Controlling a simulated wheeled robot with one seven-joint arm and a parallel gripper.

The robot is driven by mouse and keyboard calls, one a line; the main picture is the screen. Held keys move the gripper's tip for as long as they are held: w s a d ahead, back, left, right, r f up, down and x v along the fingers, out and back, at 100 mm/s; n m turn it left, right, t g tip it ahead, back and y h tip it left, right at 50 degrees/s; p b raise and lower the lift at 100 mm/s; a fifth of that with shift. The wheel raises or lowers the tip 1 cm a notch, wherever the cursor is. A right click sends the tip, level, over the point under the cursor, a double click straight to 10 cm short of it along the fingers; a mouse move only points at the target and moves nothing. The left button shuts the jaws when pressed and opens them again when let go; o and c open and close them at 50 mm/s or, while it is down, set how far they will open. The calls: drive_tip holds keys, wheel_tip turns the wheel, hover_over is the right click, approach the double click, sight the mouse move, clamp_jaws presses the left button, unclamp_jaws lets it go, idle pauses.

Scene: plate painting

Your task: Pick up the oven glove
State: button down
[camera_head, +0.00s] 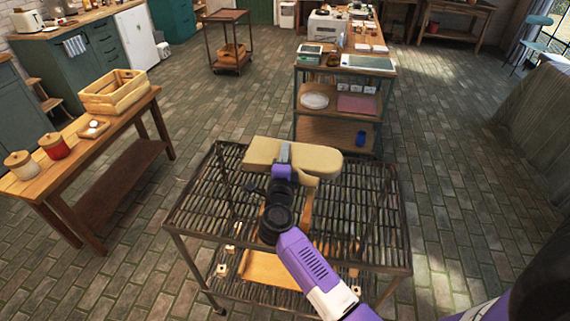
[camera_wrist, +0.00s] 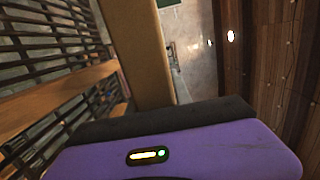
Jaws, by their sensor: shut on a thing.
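The oven glove (camera_head: 318,161) is a long, pale tan padded shape in the head view, held above the slatted metal rack. My gripper (camera_head: 283,168) is shut on it near its middle. In the wrist view the oven glove (camera_wrist: 138,50) runs up from my gripper (camera_wrist: 160,112) as a brown-tan band. The fingertips themselves are hidden.
The dark slatted rack (camera_head: 190,208) stands below my gripper, with a wooden board (camera_head: 270,268) and small blocks on its lower level. A shelf unit (camera_head: 310,115) stands behind it. A wooden table (camera_head: 30,186) with a crate (camera_head: 115,95) is at left. The brick floor at right is clear.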

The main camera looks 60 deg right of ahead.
wheel_tip(320, 180, up, 12)
drive_tip(key=p, duration=0.2)
drive_tip(key=shift+r, duration=0.15)
drive_tip(key=shift+a, duration=0.1)
idle(0.5)
